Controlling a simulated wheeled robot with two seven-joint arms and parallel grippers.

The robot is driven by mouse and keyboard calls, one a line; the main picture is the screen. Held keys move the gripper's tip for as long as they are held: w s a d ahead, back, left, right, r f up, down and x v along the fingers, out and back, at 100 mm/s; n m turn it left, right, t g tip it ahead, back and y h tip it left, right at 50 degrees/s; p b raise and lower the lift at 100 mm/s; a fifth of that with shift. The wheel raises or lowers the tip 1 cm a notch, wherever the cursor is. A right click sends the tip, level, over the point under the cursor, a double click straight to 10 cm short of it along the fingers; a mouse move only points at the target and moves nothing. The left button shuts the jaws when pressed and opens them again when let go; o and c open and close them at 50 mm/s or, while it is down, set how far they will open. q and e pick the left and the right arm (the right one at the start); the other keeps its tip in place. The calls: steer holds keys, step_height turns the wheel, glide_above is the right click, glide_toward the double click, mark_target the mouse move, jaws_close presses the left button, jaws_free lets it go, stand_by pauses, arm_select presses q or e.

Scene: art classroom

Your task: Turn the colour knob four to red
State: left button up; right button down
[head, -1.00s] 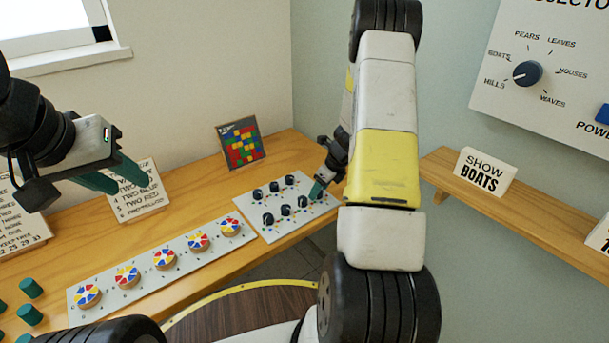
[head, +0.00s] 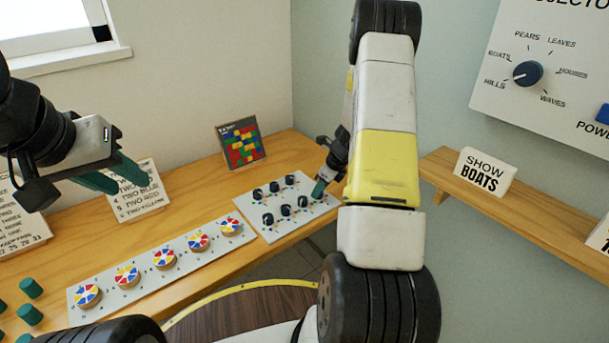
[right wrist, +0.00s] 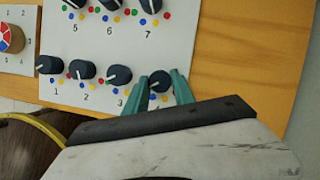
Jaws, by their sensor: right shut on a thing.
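The grey knob panel (head: 242,204) lies on the wooden counter and carries dark knobs in two rows, with coloured dots around them. In the right wrist view, knob four (right wrist: 159,84) is at the right end of the numbered 1, 2, 3 row, and its white pointer line shows between my fingers. My right gripper (right wrist: 167,84) is shut on knob four, one teal finger on each side. In the head view my right gripper (head: 319,188) hides that knob. Which dot the pointer meets is too small to tell. My left gripper (head: 115,176) is open and empty above the counter at left.
Knob three (right wrist: 120,75) sits close left of my fingers. A panel of colour wheels (head: 146,283) lies to the left, near green pegs (head: 30,288). A coloured grid card (head: 241,145) stands behind. A "SHOW BOATS" sign (head: 482,171) stands on the right shelf.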

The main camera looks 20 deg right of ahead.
steer(key=n+g, duration=0.1)
steer(key=n, duration=0.2)
steer(key=n+y, duration=0.1)
steer(key=n, duration=0.2)
steer(key=shift+w+d+g, duration=0.15)
steer(key=shift+g, duration=0.25)
steer(key=n+g, duration=0.2)
steer(key=n, duration=0.3)
steer(key=shift+w, duration=0.15)
steer(key=n+g, duration=0.1)
steer(key=n, duration=0.2)
steer(key=n+g, duration=0.1)
steer(key=n, duration=0.1)
steer(key=shift+w+n, duration=0.15)
steer(key=shift+n, duration=0.25)
steer(key=n+h, duration=0.1)
steer(key=n, duration=0.2)
steer(key=n+g+h, duration=0.1)
steer(key=n, duration=0.2)
steer(key=shift+w+g, duration=0.1)
steer(key=shift+g, duration=0.2)
steer(key=shift+a, duration=0.2)
steer(key=c, duration=1.1)
jaws_free()
steer(key=shift+o, duration=0.2)
